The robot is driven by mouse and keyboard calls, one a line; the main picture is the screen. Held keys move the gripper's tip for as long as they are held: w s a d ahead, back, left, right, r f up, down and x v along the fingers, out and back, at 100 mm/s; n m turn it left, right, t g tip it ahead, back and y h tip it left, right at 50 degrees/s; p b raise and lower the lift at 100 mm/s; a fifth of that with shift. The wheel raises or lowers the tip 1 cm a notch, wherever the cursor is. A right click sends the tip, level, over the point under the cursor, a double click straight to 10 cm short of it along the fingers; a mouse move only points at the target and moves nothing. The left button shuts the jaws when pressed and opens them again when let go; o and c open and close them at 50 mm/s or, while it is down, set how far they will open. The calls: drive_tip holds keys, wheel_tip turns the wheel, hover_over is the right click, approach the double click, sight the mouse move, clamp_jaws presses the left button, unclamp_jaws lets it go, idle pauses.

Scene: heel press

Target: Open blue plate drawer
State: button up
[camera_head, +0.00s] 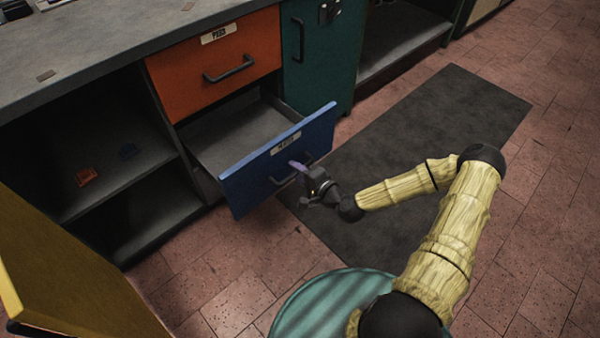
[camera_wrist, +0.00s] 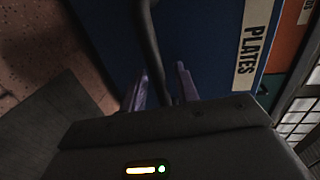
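The blue plate drawer (camera_head: 240,180) is pulled far out of the cabinet in the head view, below the orange drawer. Its inside looks empty. Its blue front, with a white "PLATES" label (camera_wrist: 255,42), fills much of the wrist view. A dark bar handle (camera_wrist: 149,40) runs down the front and passes between the purple fingers. My gripper (camera_head: 299,167) is at the handle in the head view. In the wrist view my gripper (camera_wrist: 163,80) has its fingers close together on either side of the bar and appears shut on it. The exact finger contact is dark.
An orange drawer (camera_head: 215,65) above is shut. A green door (camera_head: 325,60) stands to its right. Open shelves (camera_head: 110,175) lie to the left, with a yellow panel (camera_head: 60,270) at the front left. A dark mat (camera_head: 430,130) lies on open tiled floor.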

drive_tip(key=shift+d, duration=0.1)
drive_tip(key=p+v, duration=0.4)
drive_tip(key=v, duration=1.3)
drive_tip(key=shift+s, duration=0.15)
drive_tip(key=shift+p, duration=0.3)
